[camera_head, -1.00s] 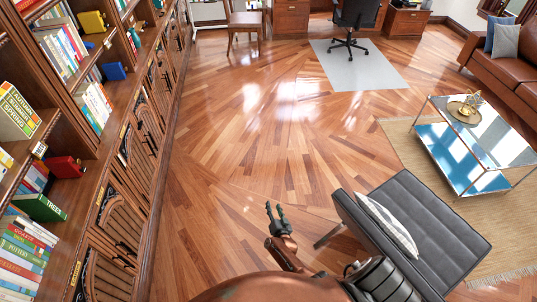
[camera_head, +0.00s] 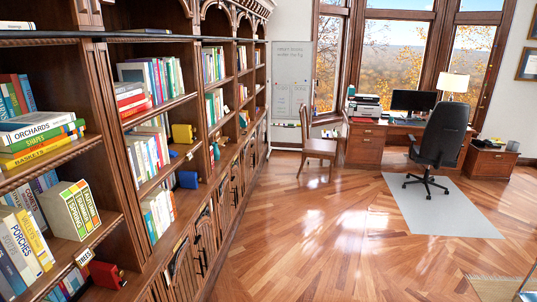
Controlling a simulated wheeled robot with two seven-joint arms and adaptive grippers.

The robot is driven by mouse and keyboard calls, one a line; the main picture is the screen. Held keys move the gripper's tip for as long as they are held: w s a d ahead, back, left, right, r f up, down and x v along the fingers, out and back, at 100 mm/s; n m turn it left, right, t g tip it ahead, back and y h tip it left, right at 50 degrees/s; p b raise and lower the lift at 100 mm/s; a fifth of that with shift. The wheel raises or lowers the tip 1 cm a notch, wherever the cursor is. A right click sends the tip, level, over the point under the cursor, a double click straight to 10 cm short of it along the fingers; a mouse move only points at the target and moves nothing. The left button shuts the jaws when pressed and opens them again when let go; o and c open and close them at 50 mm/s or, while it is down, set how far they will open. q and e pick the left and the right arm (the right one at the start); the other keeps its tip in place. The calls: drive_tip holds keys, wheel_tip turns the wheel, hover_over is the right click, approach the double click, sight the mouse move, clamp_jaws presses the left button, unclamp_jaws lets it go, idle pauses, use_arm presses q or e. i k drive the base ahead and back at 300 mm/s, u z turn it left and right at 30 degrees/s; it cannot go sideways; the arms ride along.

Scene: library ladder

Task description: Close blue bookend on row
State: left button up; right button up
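A blue bookend (camera_head: 188,180) stands on a shelf of the long wooden bookcase (camera_head: 184,230) at left. A row of upright books (camera_head: 158,212) is on the same shelf, to the left of the bookend. A gap seems to lie between the bookend and the row. A smaller blue item (camera_head: 173,153) lies on the shelf above, near a yellow bookend (camera_head: 183,133). Neither of my grippers is in view.
A red bookend (camera_head: 106,275) is low on the nearer bookcase section. A wooden chair (camera_head: 320,148), a desk (camera_head: 364,145) and a black office chair (camera_head: 440,145) stand at the far end. The wooden floor (camera_head: 300,250) beside the bookcase is clear.

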sight(188, 180)
drive_tip(key=z, duration=0.35)
drive_tip(key=i, duration=3.2)
drive_tip(key=u, duration=1.65)
drive_tip(key=i, duration=0.85)
drive_tip(key=u, duration=0.8)
